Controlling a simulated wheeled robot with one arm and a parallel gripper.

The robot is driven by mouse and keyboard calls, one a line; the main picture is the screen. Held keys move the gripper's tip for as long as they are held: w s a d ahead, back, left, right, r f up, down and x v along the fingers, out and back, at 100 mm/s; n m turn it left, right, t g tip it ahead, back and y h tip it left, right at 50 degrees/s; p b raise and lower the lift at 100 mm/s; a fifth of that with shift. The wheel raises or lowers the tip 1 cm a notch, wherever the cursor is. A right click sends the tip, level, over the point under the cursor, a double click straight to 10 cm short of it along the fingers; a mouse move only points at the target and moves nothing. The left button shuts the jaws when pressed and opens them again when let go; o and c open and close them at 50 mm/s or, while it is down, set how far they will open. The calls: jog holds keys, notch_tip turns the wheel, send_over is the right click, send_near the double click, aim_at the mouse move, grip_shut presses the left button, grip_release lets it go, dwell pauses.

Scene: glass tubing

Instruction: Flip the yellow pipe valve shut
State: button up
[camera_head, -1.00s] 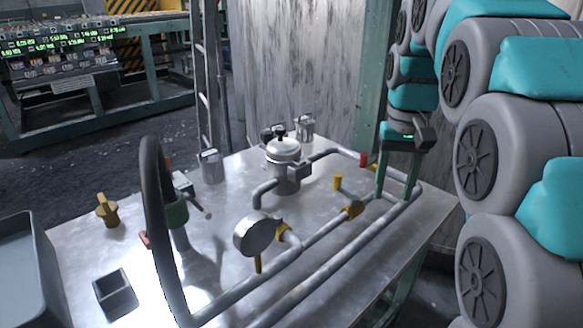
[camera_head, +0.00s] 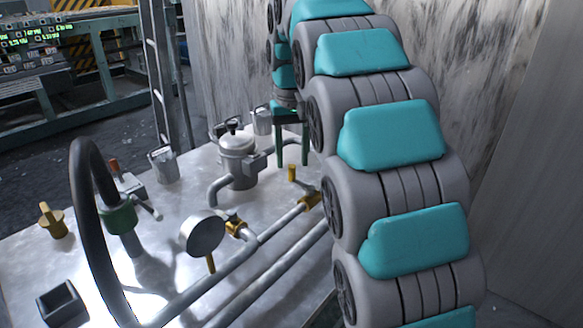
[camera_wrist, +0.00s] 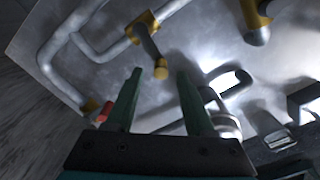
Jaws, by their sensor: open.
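A yellow-bodied pipe valve (camera_head: 310,200) sits on the pipe run at the right of the metal table. A yellow-tipped handle (camera_head: 292,172) stands up beside it. In the wrist view the valve body (camera_wrist: 145,22) has a grey stem ending in the yellow tip (camera_wrist: 161,70). My gripper (camera_head: 292,157) is open and empty, pointing down just above that tip. In the wrist view, the tip shows between the fingertips of my gripper (camera_wrist: 160,74); contact cannot be told. My arm hides the valve's right side in the head view.
A round gauge (camera_head: 202,235) with a brass fitting (camera_head: 237,226), a lidded metal pot (camera_head: 238,160) and a black hose (camera_head: 85,215) crowd the table. A loose yellow fitting (camera_head: 53,221) and a dark square box (camera_head: 62,304) are at left. A red fitting (camera_wrist: 106,113) is near my gripper.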

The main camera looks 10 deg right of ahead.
jog(key=shift+f, duration=1.45)
grip_shut()
